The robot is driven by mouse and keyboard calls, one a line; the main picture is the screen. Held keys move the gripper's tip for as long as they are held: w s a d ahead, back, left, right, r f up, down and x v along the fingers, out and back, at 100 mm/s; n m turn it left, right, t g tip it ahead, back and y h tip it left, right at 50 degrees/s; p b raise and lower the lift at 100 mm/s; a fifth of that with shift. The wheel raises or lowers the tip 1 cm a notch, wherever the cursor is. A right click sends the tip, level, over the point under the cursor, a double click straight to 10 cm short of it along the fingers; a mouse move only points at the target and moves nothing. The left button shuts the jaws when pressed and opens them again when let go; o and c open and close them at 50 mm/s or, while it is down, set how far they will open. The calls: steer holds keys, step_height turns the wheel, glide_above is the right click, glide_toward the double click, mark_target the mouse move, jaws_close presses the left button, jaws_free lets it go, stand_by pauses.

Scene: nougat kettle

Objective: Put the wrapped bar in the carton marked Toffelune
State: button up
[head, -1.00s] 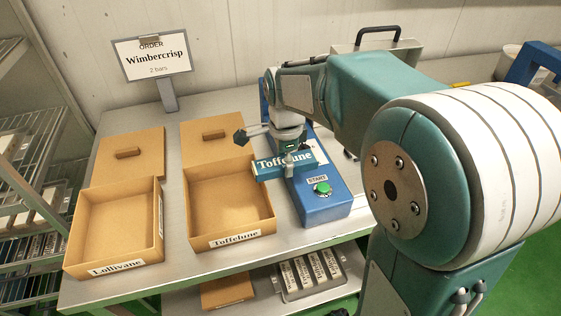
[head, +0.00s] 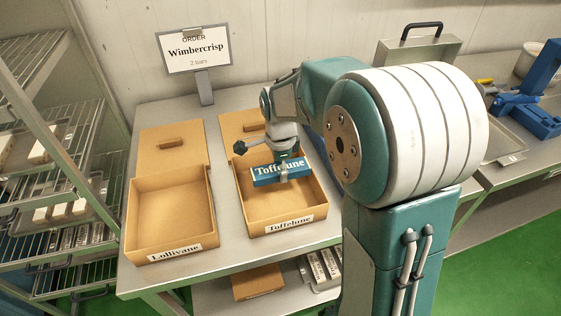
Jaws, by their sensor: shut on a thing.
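The wrapped bar (head: 264,177) is blue with a white band and the word Toffelune on it. My gripper (head: 283,172) is shut on it. The bar is held roughly level above the back part of the open carton marked Toffelune (head: 287,225), which stands on the steel table. The part of the carton's floor that shows is bare; the bar and gripper hide some of its back.
An empty carton marked Lollivane (head: 172,251) stands to the left. Cardboard lids with raised grips, one of them behind the Lollivane carton (head: 158,140), lie behind the cartons. An order sign (head: 194,51) reads Wimbercrisp, 2 bars. A wire rack (head: 45,150) stands at the far left.

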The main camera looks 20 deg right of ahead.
mark_target(276, 194)
steer(key=f, duration=0.1)
steer(key=a+f, duration=0.2)
steer(key=shift+f, duration=0.35)
steer(key=shift+d+f, duration=0.4)
steer(key=shift+f, duration=0.3)
steer(key=shift+d+f, duration=0.3)
steer(key=shift+f, duration=0.15)
steer(key=shift+a, duration=0.45)
steer(key=shift+d+r, duration=0.1)
steer(key=shift+d, duration=0.45)
steer(key=shift+a, duration=0.3)
steer(key=shift+f, duration=0.6)
steer(key=o, duration=1.3)
